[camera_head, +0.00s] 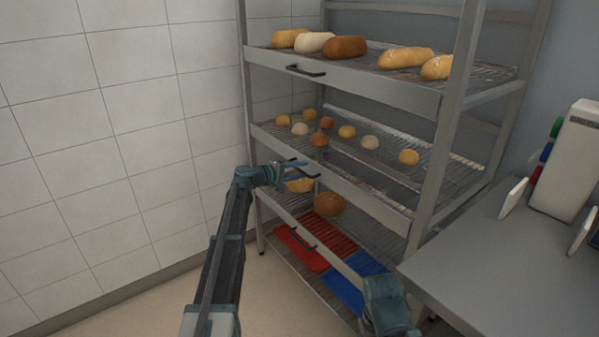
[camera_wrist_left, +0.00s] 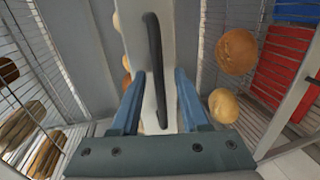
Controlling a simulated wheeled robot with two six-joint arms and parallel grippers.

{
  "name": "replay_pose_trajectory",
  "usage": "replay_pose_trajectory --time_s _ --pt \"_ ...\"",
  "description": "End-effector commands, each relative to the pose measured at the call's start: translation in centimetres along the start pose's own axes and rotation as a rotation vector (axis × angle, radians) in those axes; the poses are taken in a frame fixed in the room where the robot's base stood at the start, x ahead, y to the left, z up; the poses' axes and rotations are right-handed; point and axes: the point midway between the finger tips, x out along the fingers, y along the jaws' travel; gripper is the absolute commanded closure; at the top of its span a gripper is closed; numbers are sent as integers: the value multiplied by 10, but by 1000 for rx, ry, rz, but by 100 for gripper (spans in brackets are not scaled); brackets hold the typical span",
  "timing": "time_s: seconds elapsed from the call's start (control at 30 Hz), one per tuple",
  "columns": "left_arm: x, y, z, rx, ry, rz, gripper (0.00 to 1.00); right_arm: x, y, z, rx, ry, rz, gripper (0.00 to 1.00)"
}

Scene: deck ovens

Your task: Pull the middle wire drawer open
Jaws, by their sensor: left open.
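The middle wire drawer (camera_head: 345,187) has a grey front panel and a black bar handle (camera_head: 313,175). It carries several small buns and its front looks in line with the rack. My left gripper (camera_head: 298,166) is at this handle, open. In the left wrist view the handle (camera_wrist_left: 153,60) runs upright down the panel. Its lower end lies between the two blue fingers, with gaps on both sides. Whether the fingertips touch the panel cannot be told. Only a teal part of my right arm shows at the bottom right; its fingers are not visible.
The upper drawer (camera_head: 350,80) holds several loaves. The lower drawer (camera_head: 333,258) holds round loaves, with red (camera_head: 305,250) and blue (camera_head: 350,290) trays below. A grey worktop (camera_head: 490,265) with a pale machine (camera_head: 568,160) stands right. A tiled wall is left; the floor before it is clear.

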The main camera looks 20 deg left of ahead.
Motion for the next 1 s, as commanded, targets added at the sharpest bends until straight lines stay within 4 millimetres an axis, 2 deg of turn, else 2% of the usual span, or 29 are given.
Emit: replay_pose_trajectory --time_s 0.13,0.17,0.4,1.0 --pt "0 0 0 0 0 0 55 0 0 0 0 0 0 50" --pt "0 0 0 0 0 0 59 0 0 0 0 0 0 50" --pt "0 0 0 0 0 0 100 0 0 0 0 0 0 50" --pt "-1 0 0 0 0 -1 100 0 0 0 0 0 0 50"
